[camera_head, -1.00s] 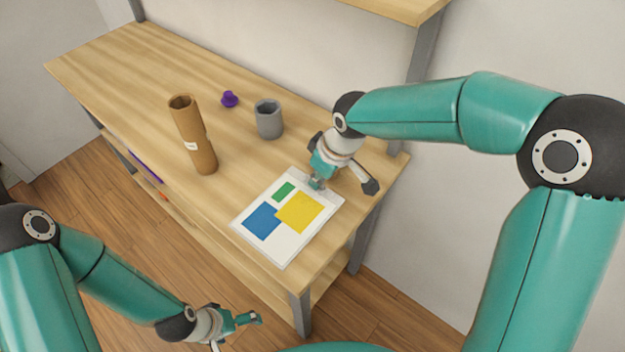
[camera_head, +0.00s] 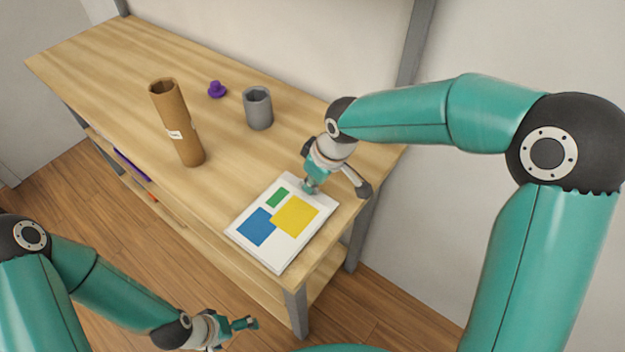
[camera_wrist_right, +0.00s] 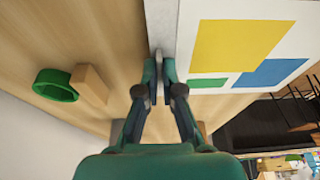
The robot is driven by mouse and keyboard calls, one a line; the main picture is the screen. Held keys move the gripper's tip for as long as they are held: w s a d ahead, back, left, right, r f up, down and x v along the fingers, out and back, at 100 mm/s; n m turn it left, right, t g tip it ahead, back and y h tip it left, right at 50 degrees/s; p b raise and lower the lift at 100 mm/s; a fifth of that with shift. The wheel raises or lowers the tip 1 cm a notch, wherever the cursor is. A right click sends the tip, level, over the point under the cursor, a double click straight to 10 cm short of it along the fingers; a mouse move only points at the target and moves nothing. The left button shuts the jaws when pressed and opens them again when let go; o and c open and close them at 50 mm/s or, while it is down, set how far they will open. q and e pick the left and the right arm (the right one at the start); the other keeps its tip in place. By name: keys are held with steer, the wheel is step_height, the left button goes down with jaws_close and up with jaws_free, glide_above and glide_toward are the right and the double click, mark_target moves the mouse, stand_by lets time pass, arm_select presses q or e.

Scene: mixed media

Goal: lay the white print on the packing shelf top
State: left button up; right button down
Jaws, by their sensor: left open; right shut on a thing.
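The white print (camera_head: 262,258), with blue, yellow and green rectangles, is at the near right end of the wooden shelf top (camera_head: 120,95). It looks flat over the wood; I cannot tell if it touches all along. My right gripper (camera_head: 310,188) is shut on the print's far edge. In the right wrist view the closed fingertips (camera_wrist_right: 159,65) meet the pale edge of the print (camera_wrist_right: 275,25). My left gripper (camera_head: 232,335) is open and empty, low in front of the shelf, away from the print; its lower finger is partly cut off.
A brown cardboard tube (camera_head: 178,125) stands on the top, left of a grey cup (camera_head: 257,108) and a small purple thing (camera_head: 217,89). The right wrist view shows a green ring (camera_wrist_right: 55,85) beside a wooden block (camera_wrist_right: 90,85). The far left of the top is clear.

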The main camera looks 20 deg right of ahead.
steer(key=shift+f, duration=0.2)
steer(key=shift+f+b, duration=0.25)
steer(key=shift+b, duration=0.2)
steer(key=shift+r, duration=0.1)
steer(key=c, duration=1.1)
jaws_free()
steer(key=shift+c, duration=0.2)
steer(key=c, duration=0.3)
steer(key=shift+c, duration=0.2)
